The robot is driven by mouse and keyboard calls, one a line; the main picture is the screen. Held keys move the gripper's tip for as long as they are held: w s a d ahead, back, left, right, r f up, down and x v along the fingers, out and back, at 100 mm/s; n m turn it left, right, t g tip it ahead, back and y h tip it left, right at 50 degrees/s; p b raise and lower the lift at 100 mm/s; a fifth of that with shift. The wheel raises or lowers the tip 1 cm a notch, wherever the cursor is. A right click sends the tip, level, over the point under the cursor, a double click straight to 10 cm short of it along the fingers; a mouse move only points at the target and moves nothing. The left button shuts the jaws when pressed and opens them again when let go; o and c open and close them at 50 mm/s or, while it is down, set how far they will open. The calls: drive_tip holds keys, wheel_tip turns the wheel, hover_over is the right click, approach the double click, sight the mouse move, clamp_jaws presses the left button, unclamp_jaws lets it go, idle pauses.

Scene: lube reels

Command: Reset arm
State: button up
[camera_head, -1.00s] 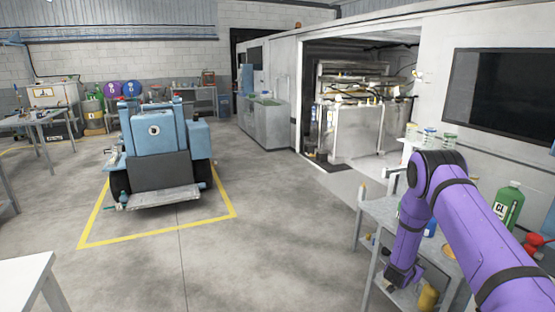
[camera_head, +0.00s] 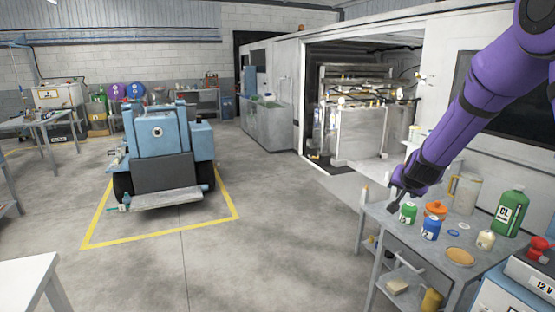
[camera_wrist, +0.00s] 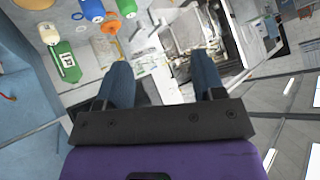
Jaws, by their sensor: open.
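My purple arm reaches in from the upper right in the head view. My gripper (camera_head: 397,199) is just above the back left corner of the grey cart (camera_head: 424,239), beside a small green container (camera_head: 407,212). In the wrist view its two blue-grey fingers (camera_wrist: 164,82) stand wide apart with nothing between them. Whether the fingers touch anything on the cart cannot be told.
A blue vehicle (camera_head: 161,152) stands inside yellow floor lines. The grey floor (camera_head: 270,235) between is clear.

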drive_tip(key=s+a+r+n+g+y, duration=0.1)
drive_tip(key=s+a+r+n, duration=0.15)
drive_tip(key=s+r, duration=0.65)
drive_tip(key=s+a+r+n+g+y, duration=0.15)
drive_tip(key=s+a+r, duration=0.35)
drive_tip(key=s, duration=0.5)
drive_tip(key=s+r+n+g, duration=0.1)
drive_tip(key=s+r+n, duration=0.1)
drive_tip(key=s, duration=2.2)
drive_tip(key=shift+s+r+n+g, duration=0.3)
drive_tip(key=shift+r+g, duration=0.05)
drive_tip(key=shift+r, duration=0.05)
